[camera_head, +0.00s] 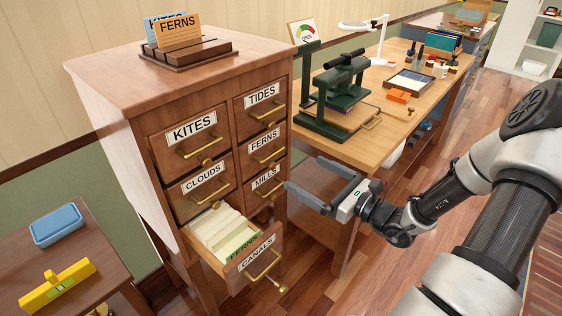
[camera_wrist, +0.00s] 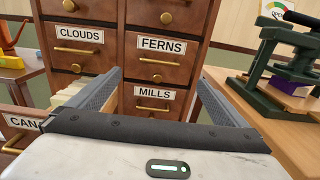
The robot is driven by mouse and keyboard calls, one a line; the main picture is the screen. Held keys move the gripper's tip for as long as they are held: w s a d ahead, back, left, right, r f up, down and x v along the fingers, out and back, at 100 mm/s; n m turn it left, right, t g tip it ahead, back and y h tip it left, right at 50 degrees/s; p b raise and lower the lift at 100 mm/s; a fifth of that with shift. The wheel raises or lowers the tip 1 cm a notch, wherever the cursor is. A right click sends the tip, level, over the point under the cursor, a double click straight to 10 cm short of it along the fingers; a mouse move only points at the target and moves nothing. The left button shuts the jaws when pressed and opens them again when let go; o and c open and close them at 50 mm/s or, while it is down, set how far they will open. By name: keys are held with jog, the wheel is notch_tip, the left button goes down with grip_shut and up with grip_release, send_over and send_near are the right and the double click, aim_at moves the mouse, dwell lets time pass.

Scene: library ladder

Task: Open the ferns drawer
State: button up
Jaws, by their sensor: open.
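The wooden card cabinet (camera_head: 115,85) has labelled drawers in two columns. The FERNS drawer (camera_head: 250,150) is the middle one on the right, between TIDES and MILLS, and is shut flush. Its brass bar handle (camera_wrist: 159,61) lies under the label in the wrist view, with a round knob below it. My gripper (camera_head: 304,173) is open and empty, in front of the cabinet's right column and apart from it. In the wrist view its fingers (camera_wrist: 160,74) frame the lower FERNS drawer front and the MILLS label.
The CANALS drawer (camera_head: 257,255) at lower left is pulled out, holding cards and a green FERNS tab. A wooden FERNS sign (camera_head: 178,31) stands on top. A workbench (camera_head: 365,150) with a green press (camera_head: 335,95) is at right. A side table (camera_head: 85,250) is at left.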

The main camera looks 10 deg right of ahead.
aim_at(275, 155)
jog(key=b+x, duration=0.1)
jog(key=x, duration=1)
jog(key=shift+b, duration=0.4)
jog(key=c, duration=1.5)
jog(key=p+v, duration=0.5)
jog(key=v, duration=1.2)
jog(key=shift+s, duration=0.15)
jog(key=shift+d, duration=0.1)
jog(key=o, duration=1.5)
